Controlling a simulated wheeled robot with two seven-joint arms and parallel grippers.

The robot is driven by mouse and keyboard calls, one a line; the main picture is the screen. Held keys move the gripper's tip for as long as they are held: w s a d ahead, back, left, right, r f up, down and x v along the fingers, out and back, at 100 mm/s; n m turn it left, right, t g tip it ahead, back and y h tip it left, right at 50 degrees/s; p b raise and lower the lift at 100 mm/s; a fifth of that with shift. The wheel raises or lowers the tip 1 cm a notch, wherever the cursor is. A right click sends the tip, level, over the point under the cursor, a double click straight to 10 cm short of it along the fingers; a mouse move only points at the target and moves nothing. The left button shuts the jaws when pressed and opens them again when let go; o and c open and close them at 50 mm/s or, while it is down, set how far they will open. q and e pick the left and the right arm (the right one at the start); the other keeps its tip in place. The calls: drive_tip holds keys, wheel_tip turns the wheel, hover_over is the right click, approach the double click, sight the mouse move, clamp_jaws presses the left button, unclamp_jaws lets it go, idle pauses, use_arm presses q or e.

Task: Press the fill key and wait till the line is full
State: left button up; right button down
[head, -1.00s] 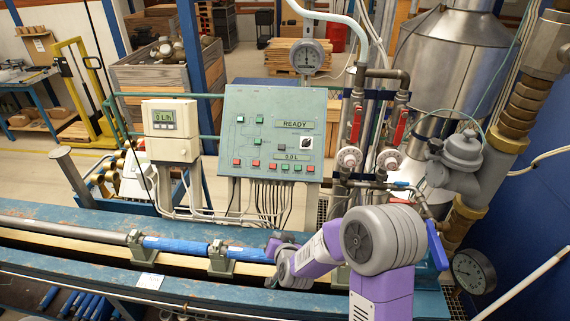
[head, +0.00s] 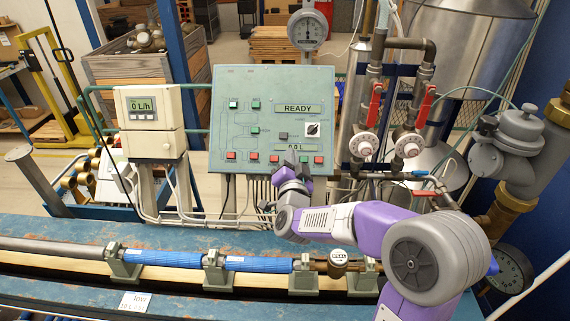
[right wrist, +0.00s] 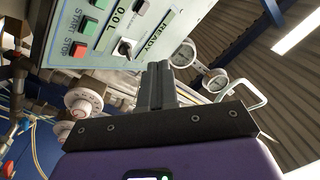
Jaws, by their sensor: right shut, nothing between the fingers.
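The green control panel (head: 225,130) shows a READY display (head: 297,108) and a 0.0 L display (head: 302,147). Green and red keys (head: 253,155) sit on it; their labels are too small to read in the head view, so I cannot pick out the fill key. In the right wrist view, a green START key (right wrist: 91,25) and a red STOP key (right wrist: 79,50) show near the READY display (right wrist: 157,36). My right gripper (head: 290,168) is shut and empty in front of the panel's lower edge; its fingers (right wrist: 157,72) point towards the panel. I cannot tell any contact. My left gripper is out of view.
A flow meter display (head: 142,108) reading 0 L/h stands left of the panel. Red-handled valves (head: 375,105) and pipes stand to the right. A bench with blue pipe sections (head: 258,264) and a brass meter (head: 338,258) runs in front. A dial gauge (head: 307,30) is above.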

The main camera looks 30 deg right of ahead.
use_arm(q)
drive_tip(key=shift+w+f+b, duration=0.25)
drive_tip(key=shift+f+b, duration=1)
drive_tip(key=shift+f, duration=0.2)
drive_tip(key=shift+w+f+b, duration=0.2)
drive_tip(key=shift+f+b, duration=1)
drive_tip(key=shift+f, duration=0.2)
use_arm(e)
drive_tip(key=w+d+f, duration=0.3)
drive_tip(key=w+f, duration=0.3)
drive_tip(key=f, duration=0.1)
drive_tip(key=shift+w+d, duration=0.2)
drive_tip(key=shift+w, duration=0.15)
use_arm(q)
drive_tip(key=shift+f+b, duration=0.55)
use_arm(e)
drive_tip(key=shift+w+d+f, duration=0.15)
drive_tip(key=shift+w+f, duration=0.1)
drive_tip(key=shift+f, duration=0.05)
